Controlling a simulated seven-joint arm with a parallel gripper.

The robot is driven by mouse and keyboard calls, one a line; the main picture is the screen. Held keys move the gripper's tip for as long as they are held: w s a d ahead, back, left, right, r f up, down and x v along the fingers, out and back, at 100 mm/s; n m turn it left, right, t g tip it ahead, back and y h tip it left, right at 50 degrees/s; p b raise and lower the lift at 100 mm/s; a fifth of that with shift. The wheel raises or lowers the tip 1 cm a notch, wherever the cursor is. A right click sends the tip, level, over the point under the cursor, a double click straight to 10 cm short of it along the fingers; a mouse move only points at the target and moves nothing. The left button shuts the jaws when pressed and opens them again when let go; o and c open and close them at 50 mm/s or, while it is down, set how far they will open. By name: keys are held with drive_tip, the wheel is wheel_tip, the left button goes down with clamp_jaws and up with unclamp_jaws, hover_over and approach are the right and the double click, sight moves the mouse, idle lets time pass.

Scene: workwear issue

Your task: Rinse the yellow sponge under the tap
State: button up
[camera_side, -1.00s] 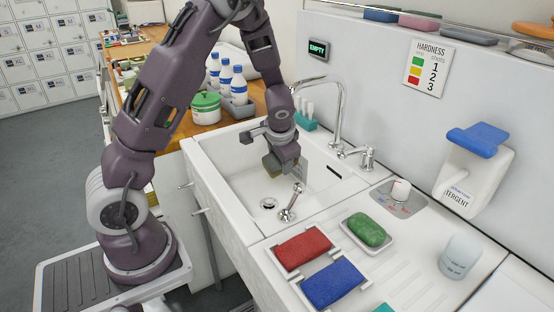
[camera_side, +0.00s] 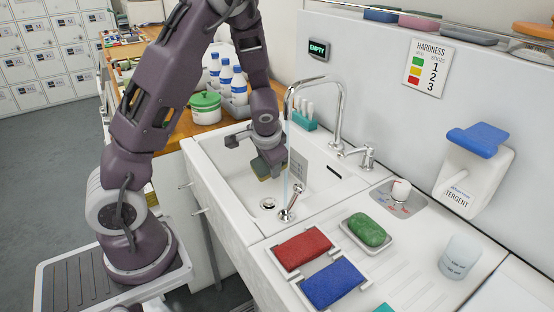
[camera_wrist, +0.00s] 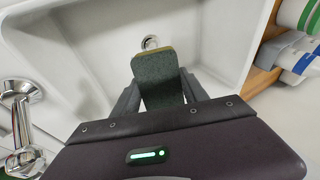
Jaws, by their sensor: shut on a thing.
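My gripper (camera_side: 266,166) is low inside the white sink (camera_side: 222,172), shut on the sponge (camera_side: 261,172). In the wrist view the sponge (camera_wrist: 157,80) shows a dark grey-green face and a thin yellow edge, between the two fingers (camera_wrist: 158,95). The chrome tap (camera_side: 341,105) arches over the sink from the back right. I cannot tell whether water touches the sponge.
A chrome fitting (camera_side: 289,206) stands near the sink's front right, close to the drain (camera_side: 268,203). Red (camera_side: 303,248), blue (camera_side: 334,284) and green (camera_side: 366,229) pads lie on the right counter. White bottles (camera_side: 226,78) and a green-lidded pot (camera_side: 205,107) stand behind the sink.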

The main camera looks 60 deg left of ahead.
drive_tip(key=shift+s+d, duration=0.25)
drive_tip(key=shift+s, duration=0.5)
drive_tip(key=shift+s+d, duration=0.25)
drive_tip(key=shift+s, duration=0.55)
drive_tip(key=shift+s+d, duration=0.25)
drive_tip(key=shift+s, duration=0.5)
approach(256, 173)
drive_tip(key=s+f, duration=0.1)
drive_tip(key=s+a+f, duration=0.1)
drive_tip(key=f, duration=0.1)
drive_tip(key=shift+s+a, duration=0.2)
drive_tip(key=shift+s, duration=0.15)
